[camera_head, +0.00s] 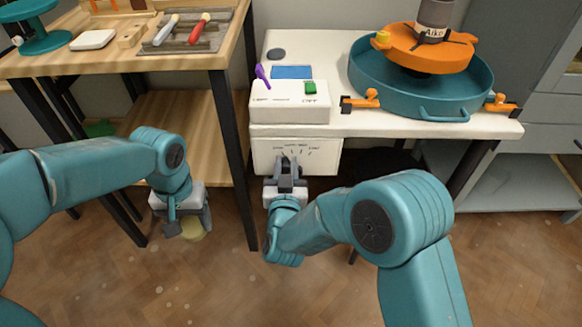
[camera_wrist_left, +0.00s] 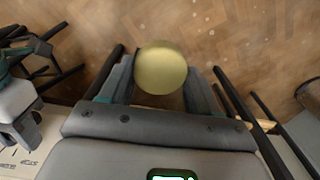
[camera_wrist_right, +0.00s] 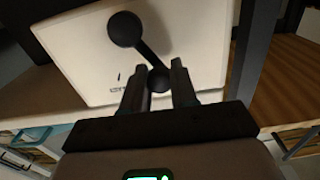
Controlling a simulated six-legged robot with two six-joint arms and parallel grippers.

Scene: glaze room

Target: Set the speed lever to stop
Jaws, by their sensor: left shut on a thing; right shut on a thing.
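The speed lever (camera_wrist_right: 143,50) is dark, with a round disc at each end, on a white panel (camera_wrist_right: 190,40) in the right wrist view. My right gripper (camera_wrist_right: 158,85) is shut on the lever's smaller, nearer end. In the head view, my right gripper (camera_head: 287,172) is at the front of the white panel (camera_head: 325,155), below small lettering and tick marks. It hides most of the lever there, and I cannot read which mark the lever points at. My left gripper (camera_head: 188,222) is shut on a round yellow thing (camera_wrist_left: 160,68), held low over the floor.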

